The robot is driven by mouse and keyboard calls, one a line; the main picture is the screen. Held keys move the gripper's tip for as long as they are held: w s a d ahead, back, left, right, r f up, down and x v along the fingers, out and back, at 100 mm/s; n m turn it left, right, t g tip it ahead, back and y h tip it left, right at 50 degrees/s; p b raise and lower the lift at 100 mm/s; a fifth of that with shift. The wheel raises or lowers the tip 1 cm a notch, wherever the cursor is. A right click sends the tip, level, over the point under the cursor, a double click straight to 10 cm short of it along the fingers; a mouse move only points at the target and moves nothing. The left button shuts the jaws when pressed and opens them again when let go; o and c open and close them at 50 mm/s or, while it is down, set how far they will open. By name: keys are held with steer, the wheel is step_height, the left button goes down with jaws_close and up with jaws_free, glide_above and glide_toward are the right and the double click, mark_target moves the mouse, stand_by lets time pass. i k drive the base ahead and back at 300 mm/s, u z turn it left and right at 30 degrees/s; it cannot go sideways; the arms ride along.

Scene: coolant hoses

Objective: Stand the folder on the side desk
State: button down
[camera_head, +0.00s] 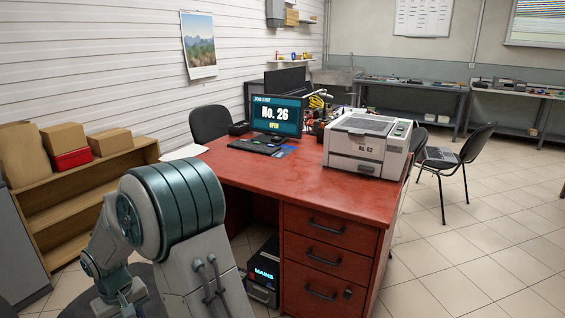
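I cannot pick out a folder for sure. A flat white item (186,152) lies at the left back edge of the red desk (345,193); I cannot tell if it is paper or a folder. The red desk has three drawers on its front and its middle top is bare. I cannot tell whether this is the side desk. My grey and teal arm fills the lower left, in front of the desk, and hides part of its left side. My gripper is not in view.
A wooden shelf (85,190) with boxes is at left. Black chairs stand behind and right (470,150). The tiled floor at right (470,250) is clear.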

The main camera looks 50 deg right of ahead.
mark_target(286, 178)
steer(key=z, duration=0.05)
steer(key=k, duration=0.2)
steer(key=u, duration=1.2)
steer(key=k, duration=1.05)
steer(key=z, duration=1.8)
steer(key=i, duration=1.7)
